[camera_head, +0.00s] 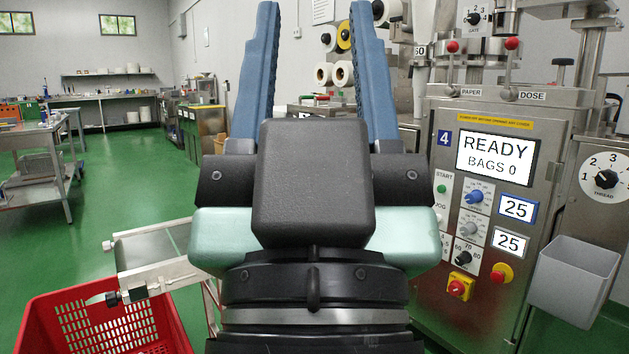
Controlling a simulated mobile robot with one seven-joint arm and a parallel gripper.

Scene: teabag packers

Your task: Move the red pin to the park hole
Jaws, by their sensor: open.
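My gripper (315,10) fills the middle of the view, pointing up and away, with its two blue fingers wide apart and nothing between them. No pin can be made out for certain. Small red pieces (322,97) show beyond the fingers, too small to name, beside a green bit. Two red-knobbed levers stand on the machine at right, one over PAPER (453,47) and one over DOSE (512,43). I cannot make out a park hole; my gripper hides part of the machine's left side.
The steel machine's panel (497,158) reads READY, BAGS 0. A grey bin (574,280) hangs at right. A red crate (40,318) stands at lower left below a small conveyor (155,248). Paper rolls (342,74) hang behind. Green floor is open at left.

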